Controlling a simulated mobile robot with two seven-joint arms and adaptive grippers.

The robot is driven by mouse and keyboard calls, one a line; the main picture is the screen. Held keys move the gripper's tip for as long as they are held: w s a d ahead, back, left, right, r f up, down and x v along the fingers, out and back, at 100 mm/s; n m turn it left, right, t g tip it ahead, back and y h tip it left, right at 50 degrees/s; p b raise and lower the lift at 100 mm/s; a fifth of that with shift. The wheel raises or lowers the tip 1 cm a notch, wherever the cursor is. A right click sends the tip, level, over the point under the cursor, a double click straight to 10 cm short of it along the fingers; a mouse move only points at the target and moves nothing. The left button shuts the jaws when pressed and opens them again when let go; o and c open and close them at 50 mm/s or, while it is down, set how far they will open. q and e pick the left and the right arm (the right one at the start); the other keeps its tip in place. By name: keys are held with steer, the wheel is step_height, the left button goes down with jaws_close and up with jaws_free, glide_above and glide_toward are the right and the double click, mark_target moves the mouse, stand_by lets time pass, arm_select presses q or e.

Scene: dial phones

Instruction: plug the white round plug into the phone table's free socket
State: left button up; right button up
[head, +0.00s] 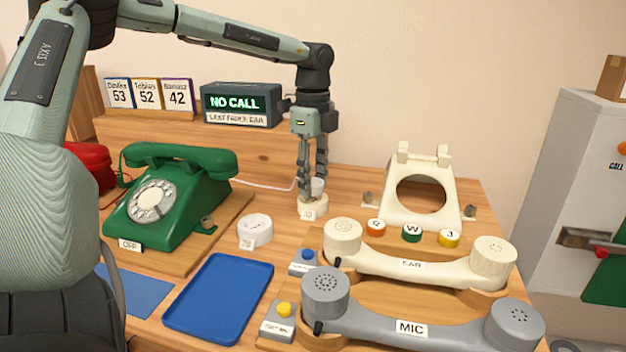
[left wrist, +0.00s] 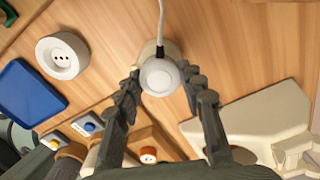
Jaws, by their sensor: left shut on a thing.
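The white round plug (head: 318,186) is between the fingers of my left gripper (head: 312,188), which points down and is shut on it. In the left wrist view the plug (left wrist: 158,76) sits between the fingertips (left wrist: 160,82), its pale cord running up out of the picture. Right below or around the plug is a cream round socket base (head: 313,208) with a small label. I cannot tell whether the plug is seated in it or just above. A white round socket (head: 255,230) stands left of it on the table, empty; its dark holes show in the left wrist view (left wrist: 62,56).
A green dial phone (head: 170,195) stands left. A blue tray (head: 220,295) lies in front. Cream (head: 420,267) and grey (head: 420,325) handsets rest at the front right, and a cream phone shell (head: 422,160) stands behind. Bare wood lies between the two sockets.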

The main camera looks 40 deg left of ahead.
arm_select(q)
steer(key=shift+b, duration=0.3)
stand_by(0.6)
steer(key=shift+f+b, duration=0.65)
steer(key=shift+f, duration=0.05)
stand_by(0.3)
steer(key=o, duration=1.1)
step_height(320, 180, up, 12)
steer(key=shift+r, duration=0.1)
steer(key=shift+w, duration=0.1)
